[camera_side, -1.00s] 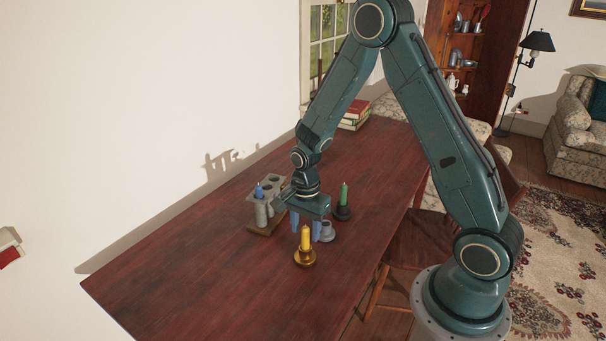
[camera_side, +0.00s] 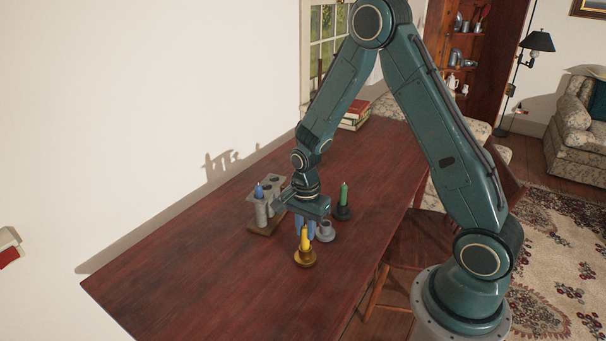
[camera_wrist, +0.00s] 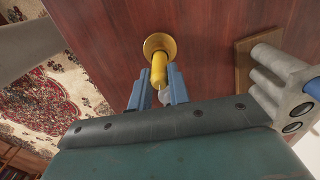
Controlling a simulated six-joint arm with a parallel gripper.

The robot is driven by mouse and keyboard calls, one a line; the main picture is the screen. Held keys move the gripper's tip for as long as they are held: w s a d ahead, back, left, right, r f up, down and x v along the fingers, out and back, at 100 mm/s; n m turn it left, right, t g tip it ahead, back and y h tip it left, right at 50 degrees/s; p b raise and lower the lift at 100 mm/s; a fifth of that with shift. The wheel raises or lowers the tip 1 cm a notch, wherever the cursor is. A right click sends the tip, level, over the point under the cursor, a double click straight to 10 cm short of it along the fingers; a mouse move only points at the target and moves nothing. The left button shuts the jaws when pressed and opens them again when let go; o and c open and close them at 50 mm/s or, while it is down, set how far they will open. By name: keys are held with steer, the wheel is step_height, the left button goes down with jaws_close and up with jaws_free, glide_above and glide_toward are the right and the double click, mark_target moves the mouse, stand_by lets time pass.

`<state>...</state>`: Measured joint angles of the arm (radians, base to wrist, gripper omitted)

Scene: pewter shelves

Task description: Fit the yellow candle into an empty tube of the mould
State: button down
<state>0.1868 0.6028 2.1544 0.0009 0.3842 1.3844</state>
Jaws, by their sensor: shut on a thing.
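The yellow candle (camera_side: 305,243) stands upright in a brass holder (camera_side: 305,260) on the table. In the wrist view the candle (camera_wrist: 159,68) rises from the round brass holder (camera_wrist: 160,42). My gripper (camera_side: 305,229) is shut on the upper part of the candle, with a blue finger on each side of it, also in the wrist view (camera_wrist: 159,78). The grey mould (camera_side: 273,182) stands on a wooden base (camera_side: 266,230) left of my gripper. A blue candle (camera_side: 259,190) is in one of its tubes, and other openings look empty. The mould (camera_wrist: 284,72) is partly cut off in the wrist view.
An empty grey holder (camera_side: 325,233) stands close behind the brass one. A green candle (camera_side: 344,194) stands in a dark holder (camera_side: 342,213) farther back. Red and white books (camera_side: 354,116) lie at the far end. The table's front left is clear.

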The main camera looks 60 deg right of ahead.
steer(key=shift+r, duration=0.15)
step_height(320, 180, up, 20)
stand_by(0.8)
stand_by(0.5)
steer(key=w+d+r+n, duration=0.1)
steer(key=w+d+r, duration=0.1)
steer(key=w+d, duration=0.4)
steer(key=w+d+r+n, duration=0.1)
steer(key=w+d, duration=0.6)
steer(key=w, duration=0.6)
steer(key=shift+w+d+r, duration=0.25)
steer(key=shift+d+r, duration=0.05)
steer(key=shift+r, duration=0.05)
steer(key=shift+f, duration=0.1)
